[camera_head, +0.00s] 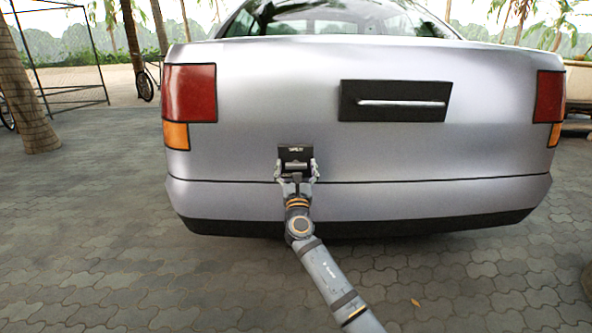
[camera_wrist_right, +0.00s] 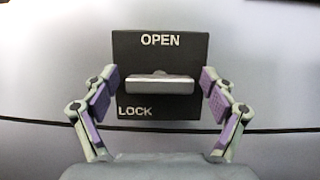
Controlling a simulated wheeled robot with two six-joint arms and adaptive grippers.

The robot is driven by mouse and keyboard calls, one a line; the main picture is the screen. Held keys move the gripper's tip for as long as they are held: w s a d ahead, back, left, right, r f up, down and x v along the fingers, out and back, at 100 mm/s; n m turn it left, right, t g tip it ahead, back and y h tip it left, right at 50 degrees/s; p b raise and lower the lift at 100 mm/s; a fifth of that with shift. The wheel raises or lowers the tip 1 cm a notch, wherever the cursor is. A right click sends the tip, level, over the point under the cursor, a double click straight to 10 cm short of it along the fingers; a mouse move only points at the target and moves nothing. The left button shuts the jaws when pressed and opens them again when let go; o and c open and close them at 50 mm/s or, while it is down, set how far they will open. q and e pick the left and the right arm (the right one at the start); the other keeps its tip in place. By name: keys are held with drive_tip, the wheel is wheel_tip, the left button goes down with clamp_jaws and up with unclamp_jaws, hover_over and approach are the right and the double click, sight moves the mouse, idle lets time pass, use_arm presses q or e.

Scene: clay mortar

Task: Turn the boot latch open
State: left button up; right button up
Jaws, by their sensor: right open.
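The boot latch is a black square plate (camera_head: 295,152) on the lower part of a silver car's boot, left of centre in the head view. In the right wrist view, the plate (camera_wrist_right: 158,55) reads OPEN at the top and LOCK at the lower left. A silver bar handle (camera_wrist_right: 160,85) lies level across its middle. My right gripper (camera_head: 296,168) is at the plate. In the wrist view its two fingers (camera_wrist_right: 160,80) are spread, one on each side of the handle, with gaps between. My left gripper is not in view.
The car's boot lid (camera_head: 270,90) fills the middle, with a dark panel and slim bar (camera_head: 394,101) at the right and red lamps at both ends. The bumper (camera_head: 420,197) juts below the latch. The paved ground (camera_head: 100,240) is open on both sides.

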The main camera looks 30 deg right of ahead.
drive_tip(key=c, duration=1.2)
drive_tip(key=shift+o, duration=0.2)
